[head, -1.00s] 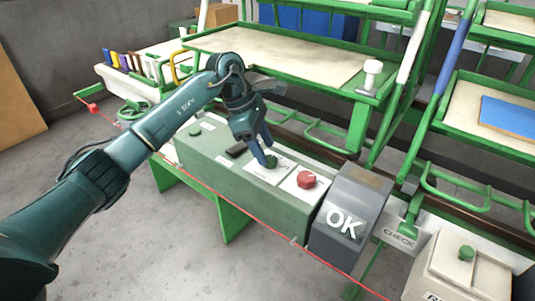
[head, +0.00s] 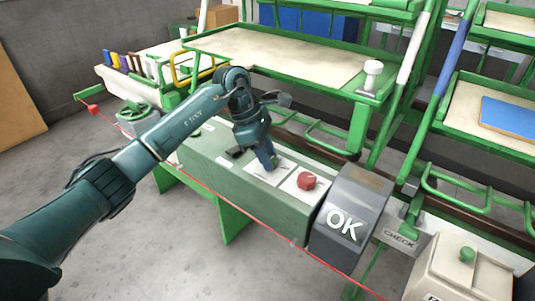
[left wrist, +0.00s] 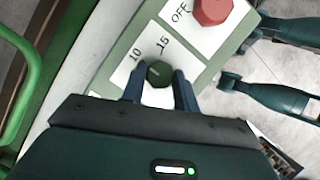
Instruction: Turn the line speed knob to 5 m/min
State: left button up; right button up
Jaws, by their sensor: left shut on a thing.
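The line speed knob (left wrist: 158,74) is a small dark green round knob on a white label plate (left wrist: 186,64). In the left wrist view the numbers 10 and 15 show beside it; no 5 is visible, and I cannot read its setting surely. My left gripper (left wrist: 159,88) has one finger on each side of the knob and is shut on it. In the head view the left gripper (head: 270,162) points down at the plate on the green control box (head: 222,171), and its fingers largely hide the knob.
A red knob (head: 306,181) sits just right of the gripper, marked OFF in the wrist view. A grey box reading OK (head: 347,217) stands at the right end. A red cord (head: 262,223) runs along the front. A green frame with shelves (head: 280,57) stands behind.

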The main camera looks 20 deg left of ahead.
pick_arm(q)
jog(key=shift+c, duration=0.8)
jog(key=shift+n+t, duration=0.4)
jog(key=shift+n, duration=0.7)
jog(key=n+t, duration=0.1)
jog(key=n, duration=0.1)
jog(key=shift+s+n+y+p, duration=0.15)
jog(key=shift+n+y+p, duration=0.15)
jog(key=shift+y+p, duration=0.1)
jog(key=n+t, duration=0.1)
jog(key=n, duration=0.2)
jog(key=shift+d+n+y, duration=0.1)
jog(key=shift+n+y, duration=0.2)
jog(key=shift+y, duration=0.1)
jog(key=shift+s+n+t+y, duration=0.1)
jog(key=shift+n+t+y, duration=0.25)
jog(key=shift+n, duration=0.65)
jog(key=shift+d+n+y, duration=0.1)
jog(key=shift+n+y, duration=0.15)
jog(key=shift+n, duration=0.55)
pick_arm(e)
jog(key=shift+w+a+r, duration=0.15)
jog(key=shift+w+a, duration=0.05)
jog(key=shift+w, duration=0.05)
jog(key=shift+s, duration=0.1)
